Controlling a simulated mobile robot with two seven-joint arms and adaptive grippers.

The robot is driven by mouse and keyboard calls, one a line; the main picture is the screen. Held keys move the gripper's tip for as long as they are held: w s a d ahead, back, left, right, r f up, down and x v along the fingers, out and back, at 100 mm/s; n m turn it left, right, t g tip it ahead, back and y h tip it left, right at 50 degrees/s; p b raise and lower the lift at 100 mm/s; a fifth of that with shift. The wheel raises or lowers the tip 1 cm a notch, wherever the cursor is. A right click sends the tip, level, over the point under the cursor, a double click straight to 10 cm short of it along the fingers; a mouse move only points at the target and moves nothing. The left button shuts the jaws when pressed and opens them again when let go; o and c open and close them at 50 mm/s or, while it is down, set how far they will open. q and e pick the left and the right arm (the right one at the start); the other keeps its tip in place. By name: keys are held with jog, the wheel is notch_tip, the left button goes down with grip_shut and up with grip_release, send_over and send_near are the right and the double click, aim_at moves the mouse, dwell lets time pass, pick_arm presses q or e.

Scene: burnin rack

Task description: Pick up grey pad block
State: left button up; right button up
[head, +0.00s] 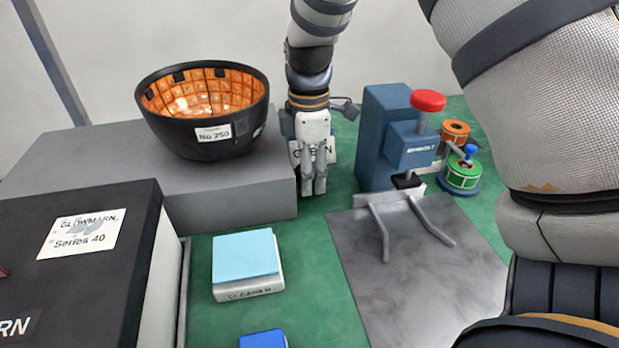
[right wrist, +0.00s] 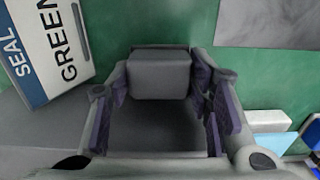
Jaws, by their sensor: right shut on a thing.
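My right gripper (head: 314,184) points down at the back of the green mat, just right of the grey step. In the right wrist view, its fingers with purple pads are shut on the grey pad block (right wrist: 160,75), a plain dark grey block with its faces between them. In the head view the block is mostly hidden by the fingers, and I cannot tell whether it is clear of the surface. My left gripper is not in view.
A black bowl (head: 200,140) with an orange inside stands on the grey step (head: 235,190) at left. A white labelled box (right wrist: 45,50) lies behind the gripper. A blue press (head: 385,130) stands right. A light-blue pad stack (head: 245,262) sits in front. Green mat between is clear.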

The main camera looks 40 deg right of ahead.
notch_tip(320, 180, up, 16)
jog(key=shift+p, duration=0.45)
